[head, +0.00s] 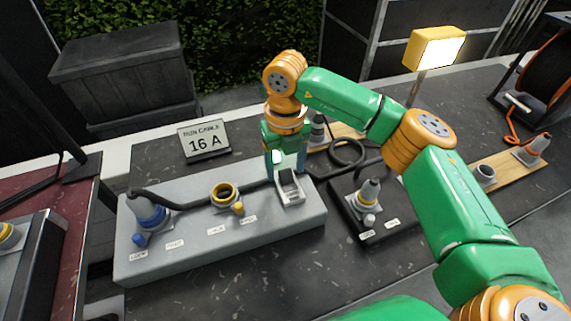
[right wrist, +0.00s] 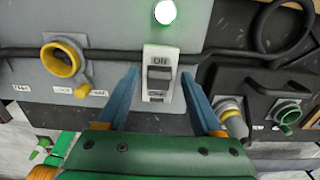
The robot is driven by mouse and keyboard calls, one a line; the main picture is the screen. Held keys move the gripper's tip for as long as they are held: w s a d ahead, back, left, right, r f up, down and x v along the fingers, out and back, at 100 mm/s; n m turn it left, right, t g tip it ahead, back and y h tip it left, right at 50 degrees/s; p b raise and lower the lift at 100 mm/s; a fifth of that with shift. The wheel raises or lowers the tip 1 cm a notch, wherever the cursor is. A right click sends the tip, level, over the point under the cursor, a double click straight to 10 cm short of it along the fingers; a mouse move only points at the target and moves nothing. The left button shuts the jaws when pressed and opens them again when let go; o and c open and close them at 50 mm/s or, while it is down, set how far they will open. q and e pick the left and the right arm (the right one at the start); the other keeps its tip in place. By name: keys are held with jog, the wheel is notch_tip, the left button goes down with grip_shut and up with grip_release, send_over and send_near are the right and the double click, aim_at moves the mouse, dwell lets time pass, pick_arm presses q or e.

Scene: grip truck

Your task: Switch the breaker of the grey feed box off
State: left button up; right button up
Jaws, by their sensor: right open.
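The grey feed box (head: 180,247) lies on the dark bench at the left in the head view. Its breaker (head: 291,190) is at the box's right end. In the right wrist view the breaker (right wrist: 160,75) is a white plate with a dark rocker, and the word ON shows at its top. A lit green lamp (right wrist: 165,12) is beside it. My right gripper (head: 287,172) is open and empty above the breaker. Its two blue fingers stand either side of the breaker in the right wrist view; I cannot tell whether they touch it. My left gripper is out of view.
A blue plug (head: 150,213) and a yellow socket (head: 224,193) sit on the grey box. A black box (head: 375,222) with a grey plug stands to the right. Black cable loops behind. A "16 A" sign (head: 204,140) and a lamp (head: 434,48) stand farther back.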

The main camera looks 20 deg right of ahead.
aim_at(287, 181)
jog(key=shift+f, duration=0.3)
